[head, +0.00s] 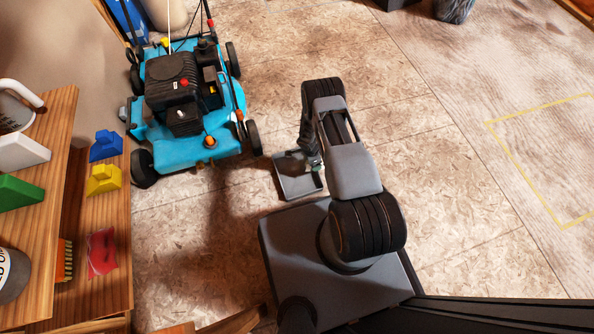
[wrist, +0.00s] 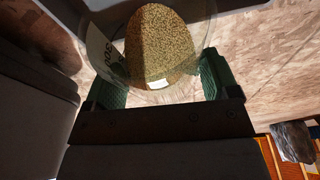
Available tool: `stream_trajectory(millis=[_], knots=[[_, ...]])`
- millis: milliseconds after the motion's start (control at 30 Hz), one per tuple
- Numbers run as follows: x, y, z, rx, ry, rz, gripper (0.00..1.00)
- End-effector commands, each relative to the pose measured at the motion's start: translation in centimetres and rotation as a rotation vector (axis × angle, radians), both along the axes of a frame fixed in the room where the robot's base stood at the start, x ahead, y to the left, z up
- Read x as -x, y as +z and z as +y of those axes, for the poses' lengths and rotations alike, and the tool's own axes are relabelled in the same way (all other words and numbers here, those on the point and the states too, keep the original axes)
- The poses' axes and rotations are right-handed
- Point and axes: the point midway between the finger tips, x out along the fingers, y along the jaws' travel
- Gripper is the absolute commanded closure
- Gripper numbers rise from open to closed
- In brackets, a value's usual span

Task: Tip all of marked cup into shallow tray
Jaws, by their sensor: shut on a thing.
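The marked cup (wrist: 100,45) is clear, with dark print on a pale patch at its left side. It holds a heap of golden-brown grains (wrist: 160,40). My gripper (wrist: 160,82) is shut on the cup, with a green finger pad on each side. In the head view, a small shallow grey tray (head: 300,187) lies on the floor in front of my base. My gripper is over the tray's far part in that view, and my arm hides much of the cup there. I cannot tell the cup's exact tilt.
A blue mower (head: 190,110) stands on the floor just left of the tray. A wooden shelf (head: 110,205) at the left bears a blue block (head: 106,146), a yellow block (head: 104,180) and a red item (head: 101,252). The floor right of my arm is clear.

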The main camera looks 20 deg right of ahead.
Motion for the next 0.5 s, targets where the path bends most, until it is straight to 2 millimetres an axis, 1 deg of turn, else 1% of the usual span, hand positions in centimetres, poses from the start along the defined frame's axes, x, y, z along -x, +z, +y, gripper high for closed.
stream_trajectory(millis=[200,500], knots=[[-0.12,-0.03,0.45,0.029,0.003,-0.002,0.52],[-0.09,0.22,0.6,0.07,0.002,0.003,0.52]])
